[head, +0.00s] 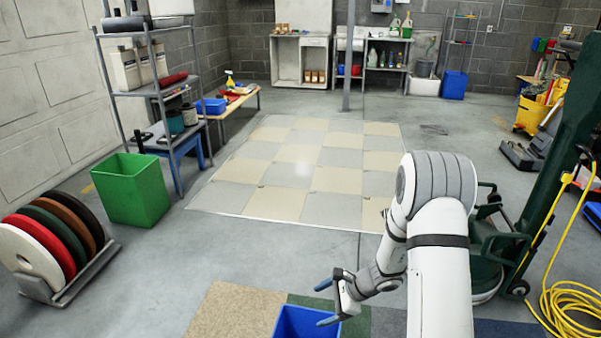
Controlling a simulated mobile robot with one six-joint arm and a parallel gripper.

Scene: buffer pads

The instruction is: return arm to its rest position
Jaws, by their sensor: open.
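My arm comes up from the bottom right of the head view, bends at the elbow and reaches down. My gripper (326,302) is at the lower middle, with its two blue-tipped fingers spread apart and nothing visible between them. It is over or beside the rim of a blue bin (300,322), which is cut off by the bottom edge. I cannot tell the exact height of the fingers above the bin. Round buffer pads (28,255) in white, red, green, brown and black stand upright in a rack (88,274) at the left.
A green bin (132,190) and a loaded shelf (160,90) stand at the left. A green floor machine (560,150) and a coiled yellow cord (570,305) are close to my arm at the right. The tiled floor patch (300,165) ahead is clear.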

